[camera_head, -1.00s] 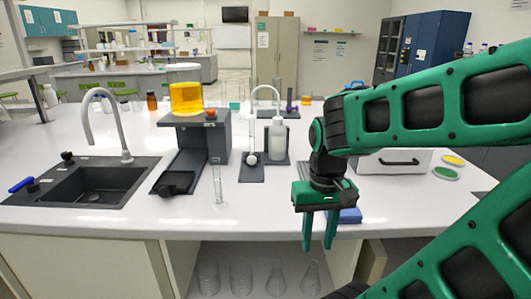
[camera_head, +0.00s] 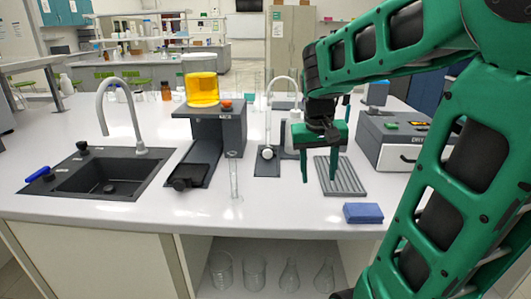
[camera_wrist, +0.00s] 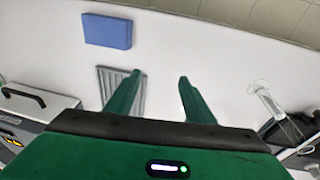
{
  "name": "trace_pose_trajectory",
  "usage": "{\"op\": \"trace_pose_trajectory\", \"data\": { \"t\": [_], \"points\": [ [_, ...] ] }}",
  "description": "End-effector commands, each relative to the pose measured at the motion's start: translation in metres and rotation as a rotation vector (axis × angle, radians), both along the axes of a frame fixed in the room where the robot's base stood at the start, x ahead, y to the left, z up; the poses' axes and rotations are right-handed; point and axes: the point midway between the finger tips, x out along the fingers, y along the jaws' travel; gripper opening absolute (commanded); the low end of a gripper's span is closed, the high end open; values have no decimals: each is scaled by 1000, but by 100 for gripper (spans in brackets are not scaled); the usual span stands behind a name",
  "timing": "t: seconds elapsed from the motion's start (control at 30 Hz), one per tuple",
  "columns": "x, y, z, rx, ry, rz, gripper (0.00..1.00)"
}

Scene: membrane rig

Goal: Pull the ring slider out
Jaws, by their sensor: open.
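The rig (camera_head: 229,135) is a dark stand with a yellow-filled beaker (camera_head: 202,90) on top. Part of dark equipment (camera_wrist: 280,135) shows at the right edge of the wrist view. My gripper (camera_head: 319,178) is open and empty, fingers down, to the right of the rig and apart from it. It hangs near the grey ribbed tray (camera_head: 346,178). In the wrist view the open fingers (camera_wrist: 164,78) have only white counter between their tips.
A glass cylinder (camera_head: 233,178) stands just right of the channel. A tap on a dark plate (camera_head: 266,166) and a white bottle stand between rig and gripper. A blue block (camera_head: 363,213) lies near the front edge. A sink (camera_head: 95,176) is at left; a grey box (camera_head: 392,145) at right.

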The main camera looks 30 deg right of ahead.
Motion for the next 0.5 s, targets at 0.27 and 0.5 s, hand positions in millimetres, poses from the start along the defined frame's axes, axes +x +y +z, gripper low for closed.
{"op": "trace_pose_trajectory", "data": {
  "t": [0.27, 0.5],
  "points": [
    [165, -10, 19, -52, -127, 13, 49],
    [250, -7, 22, -27, -223, 5, 49]
  ]
}}
